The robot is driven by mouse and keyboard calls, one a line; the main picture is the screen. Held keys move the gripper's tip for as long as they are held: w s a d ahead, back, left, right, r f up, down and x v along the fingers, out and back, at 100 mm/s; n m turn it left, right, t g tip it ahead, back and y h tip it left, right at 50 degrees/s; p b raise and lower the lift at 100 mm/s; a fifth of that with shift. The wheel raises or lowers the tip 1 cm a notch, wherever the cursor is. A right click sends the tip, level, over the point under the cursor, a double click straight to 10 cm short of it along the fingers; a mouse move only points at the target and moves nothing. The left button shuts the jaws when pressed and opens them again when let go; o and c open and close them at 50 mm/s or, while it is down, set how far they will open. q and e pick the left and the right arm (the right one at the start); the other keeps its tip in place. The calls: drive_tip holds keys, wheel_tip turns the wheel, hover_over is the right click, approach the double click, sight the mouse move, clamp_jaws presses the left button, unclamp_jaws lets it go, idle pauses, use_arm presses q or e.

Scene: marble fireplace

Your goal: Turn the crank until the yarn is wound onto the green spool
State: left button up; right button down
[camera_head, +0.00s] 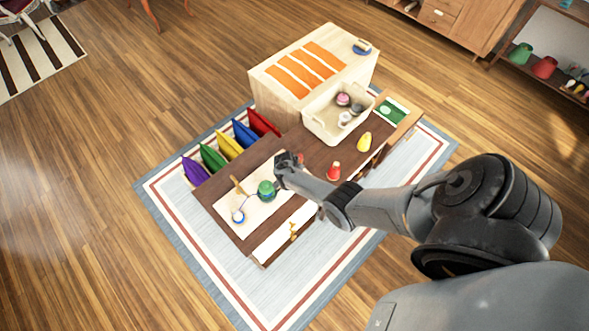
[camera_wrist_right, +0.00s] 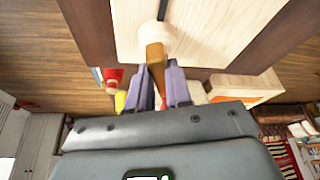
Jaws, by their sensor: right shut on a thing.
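The green spool (camera_head: 266,188) stands on a pale board (camera_head: 262,208) on the brown bench top. A small blue and white spool (camera_head: 238,216) stands at the board's lower left, and a thin bluish strand of yarn (camera_head: 250,198) runs between the two. A wooden post (camera_head: 238,184) rises beside the strand. My right gripper (camera_head: 283,163) is just above and right of the green spool. In the wrist view the right gripper (camera_wrist_right: 162,92) is shut on the tan wooden crank handle (camera_wrist_right: 155,56). In the head view the arm hides the handle. My left gripper is not in view.
A red cone-shaped object (camera_head: 333,171) and a yellow pear-shaped one (camera_head: 364,142) stand right of my gripper. A cream bin (camera_head: 318,128) with small items is behind. Colored cushions or books line the far left edge, including a purple one (camera_head: 195,171). Open floor lies left.

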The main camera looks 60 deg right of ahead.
drive_tip(key=shift+s+f, duration=0.15)
drive_tip(key=shift+f, duration=0.1)
drive_tip(key=c, duration=1)
unclamp_jaws()
drive_tip(key=shift+c, duration=0.2)
drive_tip(key=shift+r, duration=0.15)
drive_tip(key=shift+a+r+p, duration=0.15)
drive_tip(key=shift+r+p, duration=0.25)
drive_tip(key=shift+r, duration=0.15)
drive_tip(key=p+v, duration=0.3)
drive_tip(key=v, duration=0.6)
drive_tip(key=shift+r, duration=0.25)
drive_tip(key=shift+a, duration=0.15)
